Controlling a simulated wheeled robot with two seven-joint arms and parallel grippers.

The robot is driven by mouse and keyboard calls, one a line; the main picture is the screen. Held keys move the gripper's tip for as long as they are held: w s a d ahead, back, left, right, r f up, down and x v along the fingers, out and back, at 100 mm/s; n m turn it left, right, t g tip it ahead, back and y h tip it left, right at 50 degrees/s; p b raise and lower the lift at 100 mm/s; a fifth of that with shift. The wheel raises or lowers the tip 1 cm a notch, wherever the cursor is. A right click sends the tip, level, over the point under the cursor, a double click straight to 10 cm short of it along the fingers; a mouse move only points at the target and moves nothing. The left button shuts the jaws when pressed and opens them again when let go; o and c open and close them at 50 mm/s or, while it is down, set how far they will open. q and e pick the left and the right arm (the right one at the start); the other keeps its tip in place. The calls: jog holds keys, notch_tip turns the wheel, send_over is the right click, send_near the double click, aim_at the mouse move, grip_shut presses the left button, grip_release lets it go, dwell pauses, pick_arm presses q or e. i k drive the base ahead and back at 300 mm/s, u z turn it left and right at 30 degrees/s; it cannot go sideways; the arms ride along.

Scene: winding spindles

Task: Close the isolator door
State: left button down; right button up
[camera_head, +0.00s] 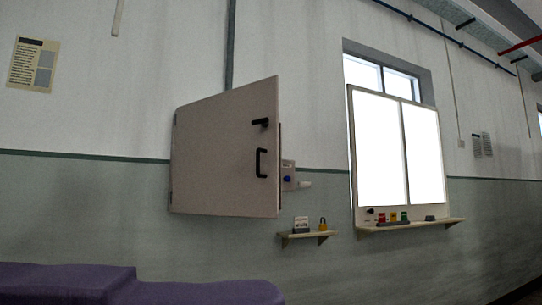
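The isolator door (222,155) is a flat grey-beige panel on the wall, left of the middle. It stands open, swung out from the wall, with its hinge side at the left and its free right edge nearer to me. It carries a black latch handle (260,122) and, below that, a black pull handle (261,163). Most of the cabinet behind it is hidden by the door. Neither of my grippers is in view.
A small grey box with a blue knob (287,179) is on the wall just right of the door. A white board (398,150) and a longer shelf (412,226) are further right.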

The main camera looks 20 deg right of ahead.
aim_at(225, 164)
jog(key=z, duration=0.05)
jog(key=k, duration=0.6)
jog(key=u, duration=0.2)
jog(key=i, duration=1.5)
